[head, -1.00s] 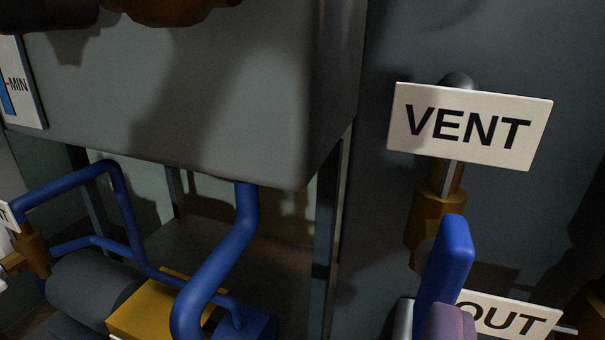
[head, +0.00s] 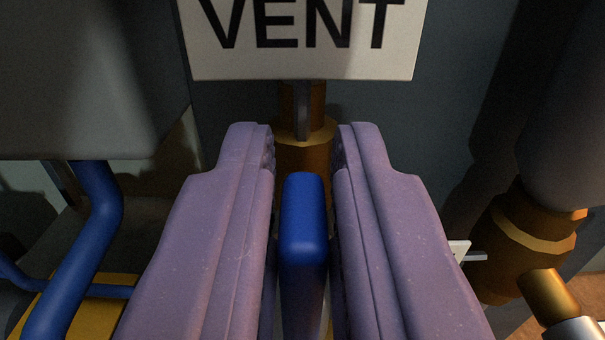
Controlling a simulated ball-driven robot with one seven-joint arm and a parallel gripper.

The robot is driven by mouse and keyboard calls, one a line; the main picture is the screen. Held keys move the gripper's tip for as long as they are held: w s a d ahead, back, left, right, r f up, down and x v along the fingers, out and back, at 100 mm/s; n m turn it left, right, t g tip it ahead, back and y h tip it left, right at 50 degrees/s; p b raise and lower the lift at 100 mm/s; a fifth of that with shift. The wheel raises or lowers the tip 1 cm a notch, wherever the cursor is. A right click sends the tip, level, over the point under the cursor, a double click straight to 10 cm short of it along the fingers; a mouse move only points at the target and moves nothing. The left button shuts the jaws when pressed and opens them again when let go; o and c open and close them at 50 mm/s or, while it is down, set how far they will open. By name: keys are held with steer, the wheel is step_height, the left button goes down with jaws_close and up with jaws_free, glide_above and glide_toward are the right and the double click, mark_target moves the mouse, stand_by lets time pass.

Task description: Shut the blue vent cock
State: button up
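The blue vent cock handle (head: 304,225) stands in the lower middle of the head view, below the white VENT sign (head: 303,62). A brass cock body (head: 302,155) shows behind it, partly hidden by the handle and my fingers. My gripper (head: 304,160) is open, with one purple finger on each side of the blue handle. Narrow gaps show between the handle and both fingers, so it does not look clamped. The lower end of the handle runs out of view.
A grey tank (head: 90,75) fills the upper left, with a blue pipe (head: 80,265) beneath it. A yellow block (head: 75,305) sits at lower left. A brass fitting (head: 515,245) and pipe stand close on the right. A grey wall or panel lies behind the sign.

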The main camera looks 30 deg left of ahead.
jaws_close()
steer(key=shift+w+d+m+p, duration=0.15)
steer(key=shift+m+p, duration=0.1)
steer(key=shift+m, duration=0.5)
steer(key=shift+w+d+m+p, duration=0.1)
steer(key=shift+m+p, duration=0.15)
steer(key=shift+m, duration=0.5)
steer(key=shift+o, duration=2.4)
jaws_free()
steer(key=shift+s+d, duration=0.1)
